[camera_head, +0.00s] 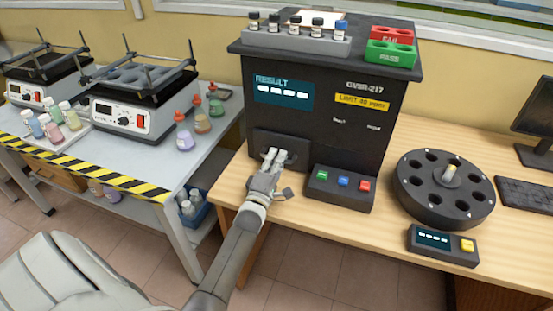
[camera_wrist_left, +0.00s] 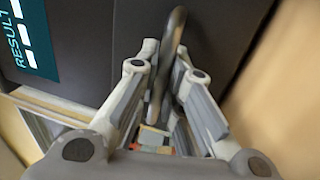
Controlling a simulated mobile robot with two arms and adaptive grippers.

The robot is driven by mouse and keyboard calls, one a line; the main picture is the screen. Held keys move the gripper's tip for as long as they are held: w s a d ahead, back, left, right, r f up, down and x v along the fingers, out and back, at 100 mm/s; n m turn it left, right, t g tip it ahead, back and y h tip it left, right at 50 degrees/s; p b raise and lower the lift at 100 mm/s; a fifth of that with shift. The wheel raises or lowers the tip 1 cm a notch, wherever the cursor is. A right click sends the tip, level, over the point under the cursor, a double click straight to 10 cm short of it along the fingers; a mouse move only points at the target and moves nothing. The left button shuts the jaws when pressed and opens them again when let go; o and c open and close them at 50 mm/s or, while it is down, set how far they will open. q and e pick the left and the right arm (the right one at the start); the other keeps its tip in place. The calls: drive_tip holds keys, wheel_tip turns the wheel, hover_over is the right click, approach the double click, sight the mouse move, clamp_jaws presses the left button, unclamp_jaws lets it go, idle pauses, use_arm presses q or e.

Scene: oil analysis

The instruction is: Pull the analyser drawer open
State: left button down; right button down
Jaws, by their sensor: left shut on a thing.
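The dark analyser (camera_head: 325,110) stands on the wooden table, with a blue RESULT display on its front. Its drawer (camera_head: 262,140) is a dark panel low on the left of the front, and it looks closed. My left gripper (camera_head: 275,155) is at the drawer front. In the left wrist view my left gripper (camera_wrist_left: 165,90) has its fingers on both sides of the dark curved drawer handle (camera_wrist_left: 170,50) and is shut on it. The fingers hide most of the handle in the head view. My right gripper is not in view.
A button panel (camera_head: 340,187) sits right of the drawer. A black round carousel (camera_head: 443,190) and a small display box (camera_head: 442,245) stand further right. Vials, a red FAIL rack (camera_head: 392,35) and a green PASS rack (camera_head: 390,53) are on top. A side bench (camera_head: 205,150) stands left.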

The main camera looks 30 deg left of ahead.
use_arm(q)
drive_tip(key=shift+s, duration=0.15)
drive_tip(key=p+v, duration=0.2)
drive_tip(key=v, duration=0.2)
drive_tip(key=r+p+v, duration=0.1)
drive_tip(key=p+v, duration=0.1)
drive_tip(key=v, duration=0.1)
drive_tip(key=r+p+v, duration=0.1)
drive_tip(key=v, duration=0.3)
drive_tip(key=shift+s+d+p, duration=0.15)
drive_tip(key=shift+s+p, duration=0.25)
drive_tip(key=shift+s, duration=0.2)
drive_tip(key=c, duration=1.5)
unclamp_jaws()
drive_tip(key=shift+c, duration=0.2)
drive_tip(key=v, duration=1.2)
